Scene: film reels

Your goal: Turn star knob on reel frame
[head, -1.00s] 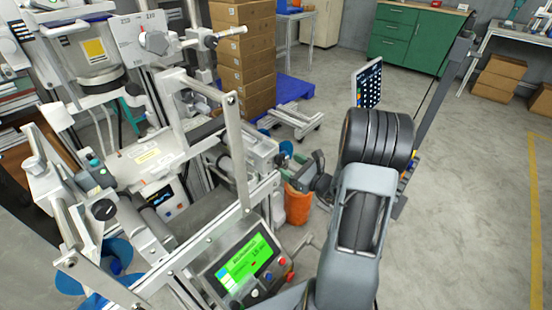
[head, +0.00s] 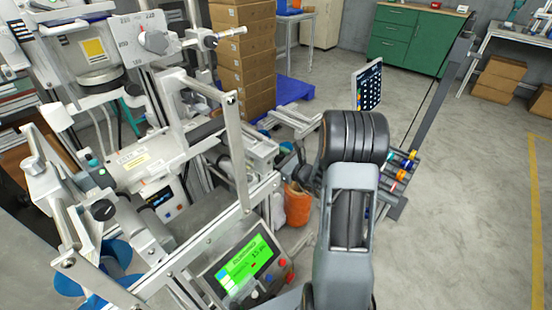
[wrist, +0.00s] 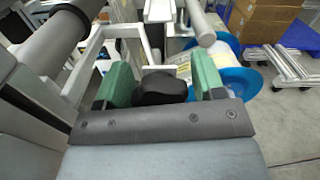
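In the wrist view a black, lobed knob (wrist: 162,88), which looks like the star knob, sits between the green fingers of my gripper (wrist: 164,90). The fingers are apart; the left one is very close to the knob, and a gap shows on the right. I cannot tell whether either finger touches it. The pale reel frame (wrist: 152,33) rises behind the knob. In the head view the reel frame (head: 236,150) stands left of my arm. My gripper there is mostly hidden behind my arm, and I cannot make out this knob.
A grey roller (wrist: 50,38) and a pale rod (wrist: 195,22) stand close beyond my fingers. A control box with a green screen (head: 245,264) is left of my arm. An orange bin (head: 298,203) stands behind it. The floor at the right is clear.

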